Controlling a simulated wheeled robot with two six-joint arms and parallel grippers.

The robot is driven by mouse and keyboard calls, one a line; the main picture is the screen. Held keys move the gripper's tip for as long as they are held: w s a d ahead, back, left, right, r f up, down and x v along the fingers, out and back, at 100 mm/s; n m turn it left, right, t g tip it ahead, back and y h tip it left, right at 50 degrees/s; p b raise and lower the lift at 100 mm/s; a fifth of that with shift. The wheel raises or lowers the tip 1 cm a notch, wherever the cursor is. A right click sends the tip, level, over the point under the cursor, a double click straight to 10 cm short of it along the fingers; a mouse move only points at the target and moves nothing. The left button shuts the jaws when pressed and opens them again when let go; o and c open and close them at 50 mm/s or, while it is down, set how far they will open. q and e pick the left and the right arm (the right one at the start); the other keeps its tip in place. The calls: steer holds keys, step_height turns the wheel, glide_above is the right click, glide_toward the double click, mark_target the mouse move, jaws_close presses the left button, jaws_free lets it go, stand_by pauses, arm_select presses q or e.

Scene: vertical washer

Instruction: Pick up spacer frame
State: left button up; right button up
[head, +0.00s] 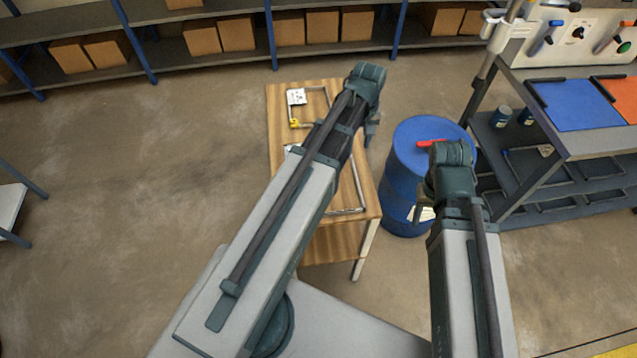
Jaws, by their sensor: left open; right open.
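A thin, light-coloured frame (311,88) with a white block and a yellow piece lies on the far part of the wooden table. A second thin frame (347,211) lies on the nearer part. My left arm crosses over both and hides much of them, and I cannot tell which is the spacer frame. My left gripper (372,129) is open, pointing down beside the table's right edge; its fingers are mostly hidden by the wrist. My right gripper (424,207) is open in front of the blue barrel, apart from the frames and partly hidden by its wrist.
The wooden table (280,130) stands ahead. A blue barrel (400,168) with a red item (428,143) on top is close at its right. A grey workbench (560,125) with blue and orange mats stands further right. Shelves with cardboard boxes (201,37) line the back.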

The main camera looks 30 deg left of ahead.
arm_select(q)
steer(key=b, duration=0.8)
glide_above(356, 174)
steer(key=f, duration=0.8)
steer(key=shift+w+a+f, duration=0.1)
steer(key=shift+w+a, duration=0.05)
steer(key=shift+a, duration=0.2)
steer(key=f+b, duration=0.4)
steer(key=f, duration=0.1)
steer(key=shift+d+f+b, duration=0.1)
steer(key=shift+d+b, duration=0.2)
steer(key=shift+b, duration=0.1)
jaws_close()
